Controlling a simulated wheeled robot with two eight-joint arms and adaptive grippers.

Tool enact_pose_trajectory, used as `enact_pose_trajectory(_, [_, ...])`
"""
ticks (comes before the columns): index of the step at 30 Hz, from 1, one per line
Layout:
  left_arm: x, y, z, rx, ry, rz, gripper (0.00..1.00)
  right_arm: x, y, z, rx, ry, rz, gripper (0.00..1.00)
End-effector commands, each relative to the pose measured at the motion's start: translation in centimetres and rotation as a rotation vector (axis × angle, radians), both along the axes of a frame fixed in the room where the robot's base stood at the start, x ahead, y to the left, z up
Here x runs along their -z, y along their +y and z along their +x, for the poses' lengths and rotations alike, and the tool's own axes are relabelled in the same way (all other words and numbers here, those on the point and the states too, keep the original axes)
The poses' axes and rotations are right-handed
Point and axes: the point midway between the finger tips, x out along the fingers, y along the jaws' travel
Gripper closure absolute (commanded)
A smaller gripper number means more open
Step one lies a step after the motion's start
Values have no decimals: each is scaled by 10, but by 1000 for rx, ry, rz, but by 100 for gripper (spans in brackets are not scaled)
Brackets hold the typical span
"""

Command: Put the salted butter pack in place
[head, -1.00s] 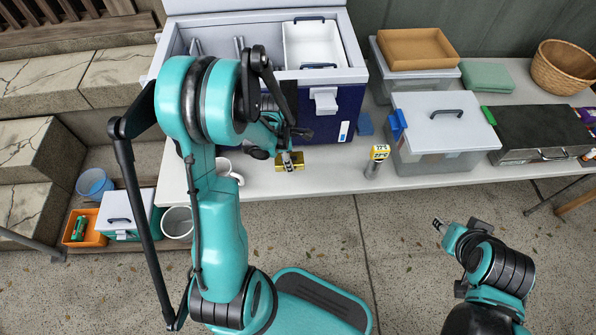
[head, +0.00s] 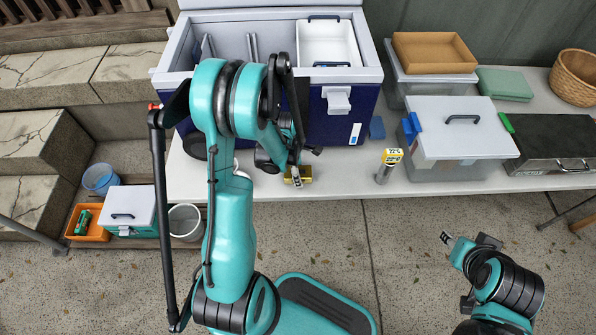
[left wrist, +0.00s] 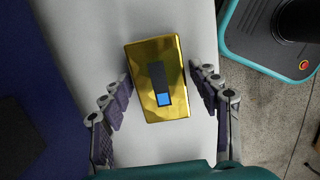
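The salted butter pack appears to be the gold block (head: 305,174) lying on the white table near its front edge, below the cooler. In the left wrist view the gold pack (left wrist: 143,60) shows a dark stripe with a blue square; no name is readable. My left gripper (left wrist: 160,82) is open, with one finger on each side of the pack; contact is not clear. In the head view my left gripper (head: 295,172) covers part of the pack. My right gripper (head: 447,239) is away from the table at lower right, with nothing visible in it; its fingers are too small to judge.
An open blue cooler (head: 365,82) holds a white bin (head: 326,43). An orange tray (head: 92,232) and white bucket (head: 185,221) are at lower left.

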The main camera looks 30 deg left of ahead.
Motion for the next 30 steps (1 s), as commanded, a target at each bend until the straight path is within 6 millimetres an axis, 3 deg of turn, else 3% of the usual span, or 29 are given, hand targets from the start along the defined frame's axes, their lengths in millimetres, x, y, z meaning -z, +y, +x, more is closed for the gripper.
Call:
enact_pose_trajectory(11, [-6,0,-1,0,0,0,33,-1,0,0,0,0,0,60])
enact_pose_trajectory(24, [-95,11,-8,-1,0,0,33,-43,0,0,0,0,0,60])
enact_pose_trajectory(30, [-118,14,-10,0,0,0,33,-51,0,0,0,0,0,60])
